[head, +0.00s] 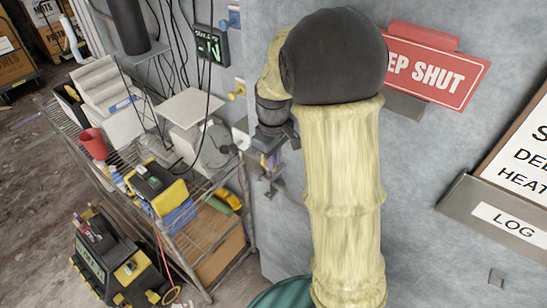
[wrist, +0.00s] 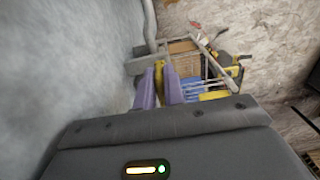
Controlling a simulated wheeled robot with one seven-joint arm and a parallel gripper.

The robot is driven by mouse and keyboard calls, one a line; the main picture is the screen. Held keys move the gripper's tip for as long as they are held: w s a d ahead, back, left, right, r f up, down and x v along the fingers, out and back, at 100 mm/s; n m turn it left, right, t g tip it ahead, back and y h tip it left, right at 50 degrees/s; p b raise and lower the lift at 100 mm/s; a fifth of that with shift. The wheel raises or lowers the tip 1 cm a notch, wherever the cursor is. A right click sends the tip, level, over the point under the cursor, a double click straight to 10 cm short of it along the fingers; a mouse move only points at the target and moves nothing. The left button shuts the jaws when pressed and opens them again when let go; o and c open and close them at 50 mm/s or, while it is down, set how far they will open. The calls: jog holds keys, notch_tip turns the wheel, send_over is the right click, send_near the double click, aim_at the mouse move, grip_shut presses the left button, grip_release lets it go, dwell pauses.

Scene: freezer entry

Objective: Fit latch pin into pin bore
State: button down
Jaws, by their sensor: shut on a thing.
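My gripper (wrist: 159,88) shows two purple fingers in the wrist view, shut on a narrow yellow piece, which I take to be the latch pin (wrist: 159,72). In the head view my gripper (head: 269,162) is small and partly hidden behind my pale, sleeved arm; the pin cannot be made out there. A grey bracket (wrist: 143,64) on the wall lies just beyond and left of the fingertips in the wrist view. I cannot make out the pin bore, nor whether the pin touches the bracket.
A wire shelf cart (head: 140,215) with boxes and tools stands left of my gripper. A black and yellow case (head: 112,262) is on the floor. Cables hang along the wall near a small display (head: 210,46). A red sign (head: 435,70) is right of my arm.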

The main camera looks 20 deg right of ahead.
jog(key=shift+f+b, duration=1.3)
jog(key=shift+f, duration=0.6)
jog(key=c, duration=1.4)
grip_release()
jog(key=shift+r, duration=0.2)
notch_tip(320, 180, up, 17)
jog(key=b, duration=0.2)
jog(key=shift+b, duration=0.35)
